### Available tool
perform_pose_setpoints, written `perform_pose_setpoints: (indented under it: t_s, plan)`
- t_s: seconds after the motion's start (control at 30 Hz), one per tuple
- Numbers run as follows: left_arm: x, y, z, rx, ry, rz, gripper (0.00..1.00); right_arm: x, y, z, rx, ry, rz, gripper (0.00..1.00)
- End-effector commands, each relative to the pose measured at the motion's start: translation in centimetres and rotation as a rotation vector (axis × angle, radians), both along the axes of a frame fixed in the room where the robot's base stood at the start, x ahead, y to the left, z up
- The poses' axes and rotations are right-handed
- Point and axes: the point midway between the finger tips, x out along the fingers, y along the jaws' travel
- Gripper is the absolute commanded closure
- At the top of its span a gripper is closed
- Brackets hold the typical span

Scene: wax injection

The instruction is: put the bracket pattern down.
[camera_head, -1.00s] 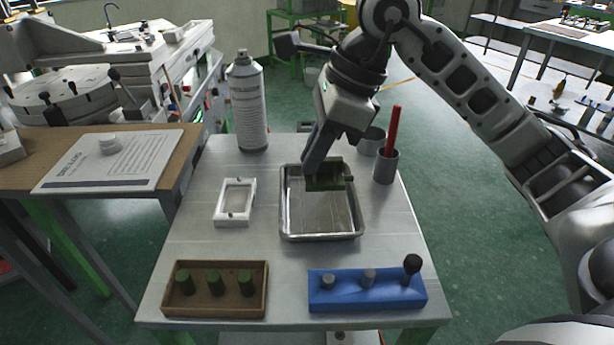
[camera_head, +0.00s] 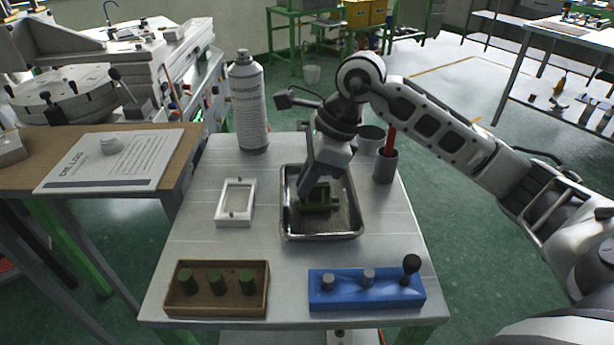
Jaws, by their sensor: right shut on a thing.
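The bracket pattern (camera_head: 321,201) is a small dark green piece inside the shallow metal tray (camera_head: 285,222) in the middle of the table. My right gripper (camera_head: 310,200) reaches down into the tray from behind and is shut on the bracket pattern. The fingers hide part of the pattern. It sits low in the tray, near or at the tray floor; whether it touches the floor is hard to tell. My left gripper does not show.
A white frame (camera_head: 235,203) lies left of the tray. A spray can (camera_head: 248,103) stands behind it. Grey cups (camera_head: 385,167) stand at the back right, one holding a red stick. A brown box (camera_head: 216,308) with green pegs and a blue block (camera_head: 366,294) are in front.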

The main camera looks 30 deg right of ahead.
Motion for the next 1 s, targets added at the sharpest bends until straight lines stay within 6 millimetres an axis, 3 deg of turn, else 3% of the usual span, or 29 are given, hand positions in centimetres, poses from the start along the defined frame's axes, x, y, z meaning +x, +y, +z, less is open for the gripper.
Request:
perform_pose_setpoints:
  t_s: [0.13,0.17,0.2,0.23,0.63,1.0]
  plan:
    - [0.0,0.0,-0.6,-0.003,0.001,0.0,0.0,0.0,0.0,-0.5,0.0,0.0,0.0,1.0]
    - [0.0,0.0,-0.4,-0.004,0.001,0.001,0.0,0.0,0.0,-0.4,0.0,0.0,0.0,0.82]
    - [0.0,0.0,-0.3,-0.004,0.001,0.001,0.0,0.0,0.0,-0.3,0.0,0.0,0.0,0.71]
    - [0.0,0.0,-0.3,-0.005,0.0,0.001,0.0,0.0,0.0,-0.3,0.0,0.0,0.0,0.68]
    - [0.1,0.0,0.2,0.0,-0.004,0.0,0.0,0.0,-0.2,0.6,0.0,-0.003,-0.001,0.68]
    - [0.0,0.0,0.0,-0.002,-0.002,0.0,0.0,-1.3,-2.8,7.7,-0.001,-0.005,-0.002,0.68]
